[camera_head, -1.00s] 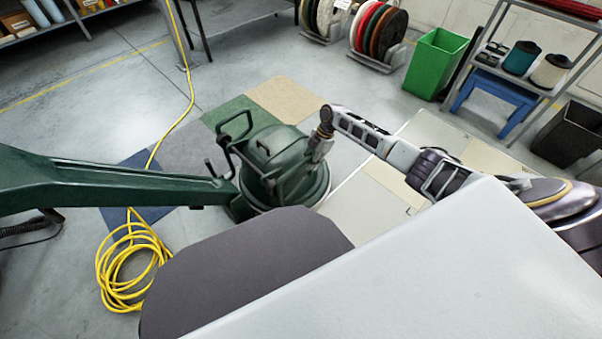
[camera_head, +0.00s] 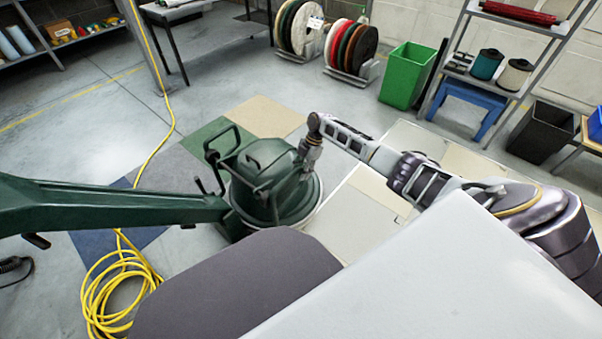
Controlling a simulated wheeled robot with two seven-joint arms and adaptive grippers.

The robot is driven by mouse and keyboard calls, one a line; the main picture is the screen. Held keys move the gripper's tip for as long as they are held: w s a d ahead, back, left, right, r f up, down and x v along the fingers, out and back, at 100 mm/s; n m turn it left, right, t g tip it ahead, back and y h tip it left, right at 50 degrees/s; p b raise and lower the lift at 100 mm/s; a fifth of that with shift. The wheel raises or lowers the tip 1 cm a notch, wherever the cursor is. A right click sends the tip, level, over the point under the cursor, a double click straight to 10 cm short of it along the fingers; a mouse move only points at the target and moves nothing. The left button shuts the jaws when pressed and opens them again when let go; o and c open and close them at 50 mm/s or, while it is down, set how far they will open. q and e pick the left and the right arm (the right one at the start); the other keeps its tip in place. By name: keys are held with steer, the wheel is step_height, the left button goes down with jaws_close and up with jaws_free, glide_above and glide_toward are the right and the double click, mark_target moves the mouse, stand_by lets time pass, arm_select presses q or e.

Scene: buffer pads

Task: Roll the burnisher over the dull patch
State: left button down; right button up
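The burnisher (camera_head: 262,190) is a dark green, round-bodied floor machine standing upright near the middle. A thick green beam (camera_head: 110,203) runs from its left side to the left picture edge. My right arm comes in from the right, and my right gripper (camera_head: 310,150) points down at the burnisher's right upper side. Its fingertips are too small and dark to tell whether they grip or only touch. My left gripper is not in view. The floor around the machine has beige (camera_head: 262,116), green, grey and blue squares; I cannot tell which area is the dull patch.
A yellow cable (camera_head: 120,290) lies coiled at lower left and runs up past a post. Pale panels (camera_head: 365,210) lie right of the burnisher. Pad racks (camera_head: 350,45), a green bin (camera_head: 407,75) and a shelf stand behind. Open floor lies at upper left.

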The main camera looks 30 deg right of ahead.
steer(key=shift+s+f, duration=0.1)
stand_by(0.3)
steer(key=shift+v, duration=6)
